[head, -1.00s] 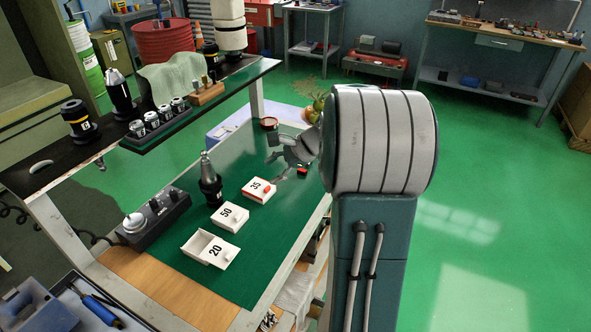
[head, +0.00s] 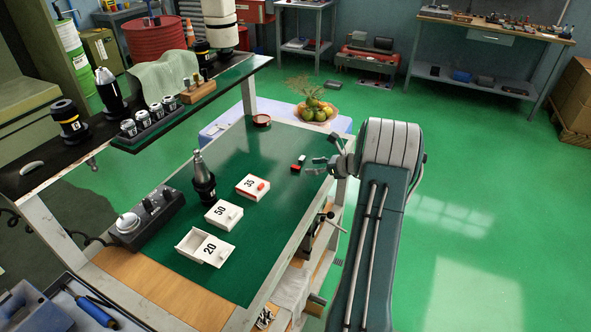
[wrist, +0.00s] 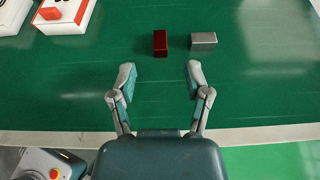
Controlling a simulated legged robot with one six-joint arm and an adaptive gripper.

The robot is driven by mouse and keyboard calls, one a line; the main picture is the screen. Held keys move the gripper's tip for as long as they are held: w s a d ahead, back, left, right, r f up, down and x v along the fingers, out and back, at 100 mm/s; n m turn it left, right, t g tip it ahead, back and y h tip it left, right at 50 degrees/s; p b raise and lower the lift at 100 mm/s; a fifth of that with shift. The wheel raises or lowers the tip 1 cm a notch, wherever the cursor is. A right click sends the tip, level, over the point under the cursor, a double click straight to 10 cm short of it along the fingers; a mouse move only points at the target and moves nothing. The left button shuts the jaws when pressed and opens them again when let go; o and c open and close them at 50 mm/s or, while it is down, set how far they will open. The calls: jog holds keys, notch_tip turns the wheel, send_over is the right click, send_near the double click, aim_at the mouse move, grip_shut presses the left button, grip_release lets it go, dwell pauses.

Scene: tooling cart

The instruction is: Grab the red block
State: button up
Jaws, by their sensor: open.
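The red block (head: 295,168) is small and lies on the green top near the cart's right edge. In the wrist view the red block (wrist: 160,43) stands beyond my fingertips, about midway between them and apart from both. A grey block (wrist: 203,41) sits just to its right with a small gap; it looks dark in the head view (head: 301,160). My gripper (head: 315,166) is open and empty, to the right of the blocks by the cart edge. Both fingers show in the wrist view (wrist: 159,73).
White boxes marked 35 (head: 249,190), 50 (head: 220,216) and 20 (head: 192,249) stand on the green top (head: 215,150); the 35 box bears a small red piece (head: 261,186). A fruit bowl (head: 316,112) is behind.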

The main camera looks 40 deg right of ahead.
aim_at(298, 167)
jog(key=x, duration=0.6)
grip_shut()
